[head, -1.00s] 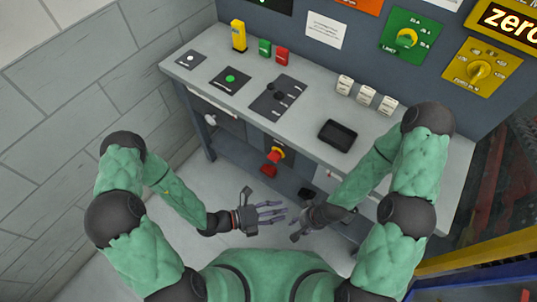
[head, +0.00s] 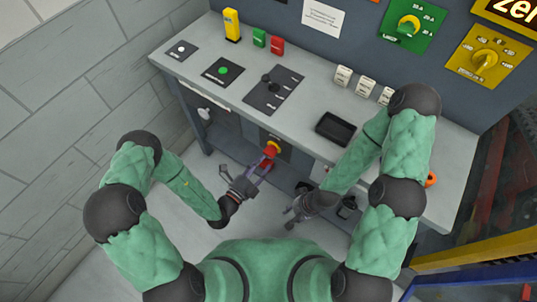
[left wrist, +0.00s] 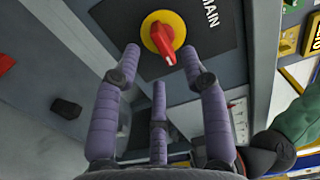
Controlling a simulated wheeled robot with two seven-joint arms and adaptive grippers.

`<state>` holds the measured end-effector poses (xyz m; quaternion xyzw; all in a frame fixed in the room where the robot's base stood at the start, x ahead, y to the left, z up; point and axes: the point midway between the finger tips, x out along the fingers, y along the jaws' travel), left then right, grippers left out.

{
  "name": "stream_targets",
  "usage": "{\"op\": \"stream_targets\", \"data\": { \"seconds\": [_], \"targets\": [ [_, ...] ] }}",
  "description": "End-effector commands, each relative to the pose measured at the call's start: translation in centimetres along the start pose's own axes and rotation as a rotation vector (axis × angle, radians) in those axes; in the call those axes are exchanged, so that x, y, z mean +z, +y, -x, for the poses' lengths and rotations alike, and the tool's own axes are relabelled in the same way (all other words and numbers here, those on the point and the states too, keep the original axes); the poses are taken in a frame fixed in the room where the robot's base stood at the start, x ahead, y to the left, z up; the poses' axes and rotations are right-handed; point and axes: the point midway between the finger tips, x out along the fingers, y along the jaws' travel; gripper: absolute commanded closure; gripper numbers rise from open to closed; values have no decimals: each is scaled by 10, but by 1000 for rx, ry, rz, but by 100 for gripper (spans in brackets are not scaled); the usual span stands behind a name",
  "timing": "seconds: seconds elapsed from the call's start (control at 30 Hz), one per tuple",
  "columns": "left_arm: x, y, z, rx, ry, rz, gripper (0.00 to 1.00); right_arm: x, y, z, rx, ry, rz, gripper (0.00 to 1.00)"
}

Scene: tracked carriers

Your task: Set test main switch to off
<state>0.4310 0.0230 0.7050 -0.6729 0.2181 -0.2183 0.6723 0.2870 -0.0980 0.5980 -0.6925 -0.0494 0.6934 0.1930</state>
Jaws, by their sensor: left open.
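The main switch is a red rotary handle on a yellow disc (left wrist: 163,38), on a dark plate (left wrist: 205,25) lettered "MAIN" in the left wrist view. It also shows in the head view as a red and yellow knob (head: 272,149) on the bench front. My left gripper (left wrist: 158,75) is open, its purple fingers spread around the area just short of the handle. In the head view my left gripper (head: 258,172) reaches up to the switch. Contact cannot be told. My right gripper (head: 297,212) hangs below the bench front, away from the switch, its finger state unclear.
The grey bench top (head: 215,95) carries a black tray (head: 335,128), a joystick plate (head: 272,90), white rocker blocks (head: 365,86) and coloured boxes. Green and yellow dial panels (head: 412,25) are on the wall behind. A dark object (left wrist: 66,108) lies below left in the left wrist view.

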Motion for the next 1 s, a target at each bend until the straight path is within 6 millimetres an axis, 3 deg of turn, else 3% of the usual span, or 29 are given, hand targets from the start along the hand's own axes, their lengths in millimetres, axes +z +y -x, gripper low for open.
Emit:
{"op": "stream_targets", "data": {
  "seconds": [0.4, 0.8, 0.83, 0.97, 1.0],
  "targets": [
    [0, 1, -48, 0, 2, -2, 56, -1, 5, -13, 0, 0, 0, 60],
    [0, 0, -55, 0, 1, -1, 56, -1, 5, -14, 0, 0, 0, 60],
    [0, 0, -55, 0, 1, -1, 59, -1, 5, -14, 0, 0, 0, 60],
    [0, 0, -54, 1, 1, -1, 96, -1, 5, -14, 0, 0, 0, 60],
    [0, 0, -54, 1, 1, -1, 100, -1, 5, -14, 0, 0, 0, 60]
  ]
}}
